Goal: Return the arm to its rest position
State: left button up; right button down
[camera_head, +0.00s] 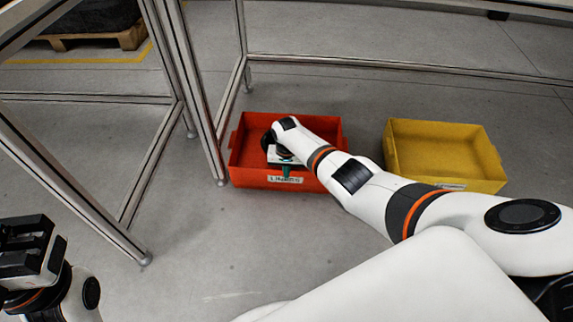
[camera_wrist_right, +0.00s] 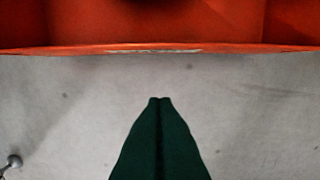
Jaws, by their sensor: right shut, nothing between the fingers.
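My right arm (camera_head: 375,190) reaches from the right across to the red bin (camera_head: 330,150). My right gripper (camera_head: 286,171) has green fingers and is near the bin's front wall. In the right wrist view the gripper (camera_wrist_right: 160,100) is shut, its fingertips together and empty, with grey floor behind them. The red bin's rim (camera_wrist_right: 230,48) crosses the top of that view, with a dark rounded shape inside that I cannot identify. My left gripper (camera_head: 30,250) is at the lower left over the floor; its jaw state is unclear.
A yellow bin (camera_head: 440,150) stands on the floor right of the red bin and looks empty. A metal frame (camera_head: 190,90) with legs stands close to the red bin's left. A wooden pallet (camera_head: 100,40) lies at the back left. Floor in front of the red bin is clear.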

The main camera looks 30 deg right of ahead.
jog(key=shift+r, duration=0.3)
